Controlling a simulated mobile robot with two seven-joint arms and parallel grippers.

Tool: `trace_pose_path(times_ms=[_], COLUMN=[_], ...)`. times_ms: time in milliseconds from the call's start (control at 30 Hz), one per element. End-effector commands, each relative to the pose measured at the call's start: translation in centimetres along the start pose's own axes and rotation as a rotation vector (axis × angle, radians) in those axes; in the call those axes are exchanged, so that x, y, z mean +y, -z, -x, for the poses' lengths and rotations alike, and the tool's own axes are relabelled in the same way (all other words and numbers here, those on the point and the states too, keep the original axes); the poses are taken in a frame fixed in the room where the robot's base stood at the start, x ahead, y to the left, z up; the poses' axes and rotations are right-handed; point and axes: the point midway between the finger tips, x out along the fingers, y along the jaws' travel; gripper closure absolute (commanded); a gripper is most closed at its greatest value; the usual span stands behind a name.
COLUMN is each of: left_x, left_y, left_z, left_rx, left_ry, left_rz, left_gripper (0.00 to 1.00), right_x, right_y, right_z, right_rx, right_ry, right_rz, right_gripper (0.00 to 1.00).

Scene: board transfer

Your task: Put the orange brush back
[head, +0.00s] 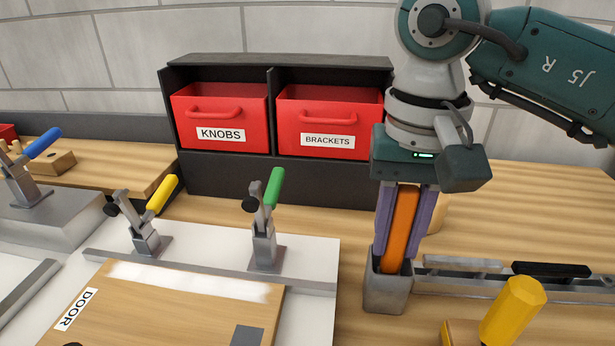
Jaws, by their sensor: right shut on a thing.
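The orange brush (399,230) stands upright, its orange body between the purple fingers of my right gripper (402,240). My right gripper points down and is shut on the brush. The lower end of the brush and the fingertips are at the mouth of a grey open-topped holder (386,293), and the brush's bottom is hidden by the holder's front wall. I cannot tell whether the brush rests on the holder's floor. My left gripper is not in view.
Behind stand red bins labelled KNOBS (221,118) and BRACKETS (329,122). At left, a DOOR board (170,310) lies on a white fixture with yellow (161,194) and green (273,188) handled clamps. A yellow-handled tool (513,310) and a metal rail (460,284) lie right of the holder.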

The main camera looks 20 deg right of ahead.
Motion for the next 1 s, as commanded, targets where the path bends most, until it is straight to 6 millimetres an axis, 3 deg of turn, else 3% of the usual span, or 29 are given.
trace_pose_path(times_ms=[267, 300, 533, 833, 1000], left_x=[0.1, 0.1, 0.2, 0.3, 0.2], left_y=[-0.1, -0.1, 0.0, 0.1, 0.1], left_z=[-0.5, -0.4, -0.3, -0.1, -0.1], left_rx=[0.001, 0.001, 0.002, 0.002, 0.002], left_ry=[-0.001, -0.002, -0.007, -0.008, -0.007], left_rz=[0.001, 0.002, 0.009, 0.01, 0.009], left_gripper=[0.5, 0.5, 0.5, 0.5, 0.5], right_x=[0.0, 0.0, 0.0, 0.0, -0.1], right_y=[0.0, 0.0, 0.0, 0.0, 0.2], right_z=[-0.4, -0.3, -0.2, 0.0, 2.0], right_rx=[0.001, 0.0, 0.0, -0.001, 0.006], right_ry=[0.001, 0.001, 0.001, 0.001, 0.003], right_rz=[0.001, 0.001, 0.001, 0.0, 0.001], right_gripper=[1.0, 0.69, 0.43, 0.41, 0.41])
